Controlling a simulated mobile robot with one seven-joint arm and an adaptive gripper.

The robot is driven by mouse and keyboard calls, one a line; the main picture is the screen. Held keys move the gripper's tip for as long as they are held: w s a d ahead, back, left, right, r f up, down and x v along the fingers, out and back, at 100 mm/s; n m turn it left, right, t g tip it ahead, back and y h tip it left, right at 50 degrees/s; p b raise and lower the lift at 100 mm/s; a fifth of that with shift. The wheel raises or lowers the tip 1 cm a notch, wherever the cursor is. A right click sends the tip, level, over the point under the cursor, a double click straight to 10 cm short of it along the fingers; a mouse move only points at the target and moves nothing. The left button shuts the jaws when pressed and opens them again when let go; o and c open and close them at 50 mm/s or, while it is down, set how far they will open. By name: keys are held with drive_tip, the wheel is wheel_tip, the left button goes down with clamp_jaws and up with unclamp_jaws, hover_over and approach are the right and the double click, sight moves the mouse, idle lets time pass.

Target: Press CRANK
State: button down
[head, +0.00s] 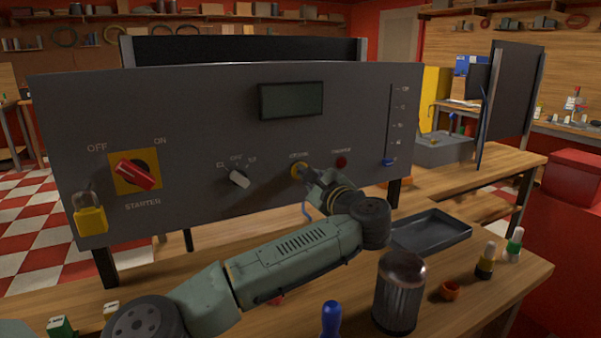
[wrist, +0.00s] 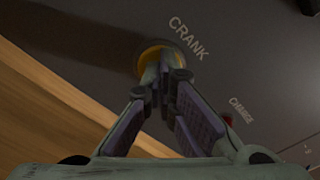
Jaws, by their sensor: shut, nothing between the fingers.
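The CRANK button is a round yellow button (head: 296,170) on the grey control panel (head: 190,100), right of the selector knob. In the wrist view its yellow rim (wrist: 152,56) shows below the CRANK label (wrist: 189,38). My gripper (head: 302,171) is shut and empty, with its fingertips (wrist: 163,58) at the button's face. The fingertips cover much of the button, and I cannot tell whether it is pushed in.
A red button (head: 341,162) sits right of CRANK. The panel also has a selector knob (head: 239,178), a red STARTER switch (head: 135,174), a yellow padlock (head: 90,220), a dark display (head: 291,100) and a slider (head: 389,161). A tray (head: 430,231) and metal canister (head: 399,292) stand on the bench.

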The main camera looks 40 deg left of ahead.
drive_tip(key=b+v, duration=0.2)
drive_tip(key=v, duration=0.5)
idle(0.6)
idle(0.8)
